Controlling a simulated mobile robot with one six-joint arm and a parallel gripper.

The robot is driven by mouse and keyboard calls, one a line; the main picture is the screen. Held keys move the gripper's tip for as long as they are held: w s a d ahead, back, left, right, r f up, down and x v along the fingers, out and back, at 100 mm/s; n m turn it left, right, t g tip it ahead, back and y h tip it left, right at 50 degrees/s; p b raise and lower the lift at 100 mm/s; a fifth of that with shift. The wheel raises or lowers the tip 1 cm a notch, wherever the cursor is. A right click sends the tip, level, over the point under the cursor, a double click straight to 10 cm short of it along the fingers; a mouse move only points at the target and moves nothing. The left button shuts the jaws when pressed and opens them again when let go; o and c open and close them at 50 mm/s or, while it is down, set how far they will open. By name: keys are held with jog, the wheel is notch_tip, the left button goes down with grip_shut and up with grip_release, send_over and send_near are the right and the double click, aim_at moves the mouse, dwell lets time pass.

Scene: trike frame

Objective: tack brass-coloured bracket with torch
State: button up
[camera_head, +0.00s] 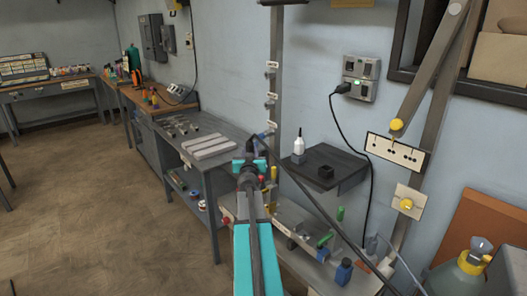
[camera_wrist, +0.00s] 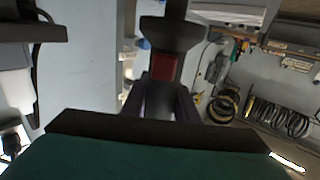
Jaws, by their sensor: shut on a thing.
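My gripper (camera_head: 250,165) is at the end of my teal arm, near the middle of the head view, in front of the grey bench. It is shut on a dark tool with a red patch, which looks like the torch (camera_wrist: 165,70) in the wrist view. In the head view the arm mostly hides the torch. At the right of the head view, a pale tan plate with a yellow knob, perhaps the brass-coloured bracket (camera_head: 408,210), sits on a dark grey tube (camera_head: 433,125). The gripper is well to the left of it, not touching.
A dark cable (camera_head: 312,199) runs from near the gripper to the lower right. A gas cylinder (camera_head: 455,280) stands bottom right. The floor at left (camera_head: 90,215) is clear.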

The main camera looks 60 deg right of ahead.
jog(key=s+d, duration=0.2)
jog(key=s, duration=0.1)
jog(key=s+d, duration=0.1)
jog(key=d, duration=0.1)
jog(key=shift+s+r, duration=0.15)
jog(key=shift+r, duration=0.1)
jog(key=shift+f, duration=0.1)
jog(key=shift+f+b, duration=2.8)
jog(key=shift+b, duration=0.1)
jog(key=shift+a+f+b, duration=0.1)
jog(key=shift+f+b, duration=0.4)
jog(key=shift+f, duration=0.05)
dwell(1.4)
jog(key=shift+r, duration=0.2)
notch_tip(320, 180, up, 7)
jog(key=p, duration=0.7)
dwell(0.4)
dwell(0.3)
